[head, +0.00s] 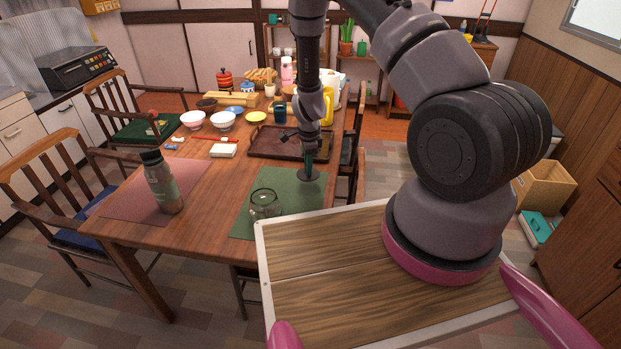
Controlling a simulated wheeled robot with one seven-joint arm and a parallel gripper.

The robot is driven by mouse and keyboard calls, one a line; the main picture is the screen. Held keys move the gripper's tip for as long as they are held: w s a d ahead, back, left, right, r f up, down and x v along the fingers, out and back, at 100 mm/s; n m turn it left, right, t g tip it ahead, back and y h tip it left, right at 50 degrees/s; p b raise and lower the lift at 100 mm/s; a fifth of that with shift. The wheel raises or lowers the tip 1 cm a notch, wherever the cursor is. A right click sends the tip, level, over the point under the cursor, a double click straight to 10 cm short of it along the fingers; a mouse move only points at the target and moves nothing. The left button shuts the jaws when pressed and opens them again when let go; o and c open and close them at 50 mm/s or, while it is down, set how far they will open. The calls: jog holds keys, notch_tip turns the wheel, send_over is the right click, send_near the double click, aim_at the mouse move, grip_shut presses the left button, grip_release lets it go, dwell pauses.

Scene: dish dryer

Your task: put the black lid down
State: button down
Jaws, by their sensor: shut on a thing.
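The black lid (308,174) is a small dark disc, roughly level, over the far right part of the green placemat (289,214). My gripper (308,158) points down from above and is shut on the lid's top. I cannot tell whether the lid touches the mat or hangs just above it. The gripper's fingertips are small in this view.
A brown tray (262,149) lies just behind the lid. A grey-green bottle (163,186) stands on the pink placemat (131,197) at left. Bowls (222,121), a white box (223,151) and a yellow pitcher (327,110) stand farther back. The green mat's near right part is bare.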

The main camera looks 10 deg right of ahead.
jog(key=shift+f, duration=2.35)
jog(key=shift+f, duration=0.1)
jog(key=c, duration=0.7)
grip_release()
jog(key=r, duration=0.8)
jog(key=s+r, duration=0.1)
jog(key=r, duration=0.4)
jog(key=shift+a, duration=0.1)
jog(key=s+d+r+n+t+y, duration=0.1)
jog(key=s+r+n, duration=0.2)
jog(key=r, duration=1.3)
jog(key=s+r+n+t+y, duration=0.2)
jog(key=s+r+n, duration=0.15)
jog(key=r, duration=1.15)
jog(key=s+d+r+n+t, duration=0.1)
jog(key=s+r+n, duration=0.1)
jog(key=s+r, duration=0.2)
jog(key=s+d+r+n+t, duration=0.1)
jog(key=s+d+r+n, duration=0.1)
jog(key=s+r, duration=0.3)
jog(key=s+d+r+n+t+h, duration=0.1)
jog(key=s+r, duration=0.4)
jog(key=s, duration=0.5)
jog(key=shift+s+d+r+n, duration=0.15)
jog(key=shift+d+n, duration=0.1)
jog(key=shift+n, duration=0.45)
jog(key=shift+s+d+r+n, duration=0.1)
jog(key=shift+d+n, duration=0.1)
jog(key=shift+n, duration=0.45)
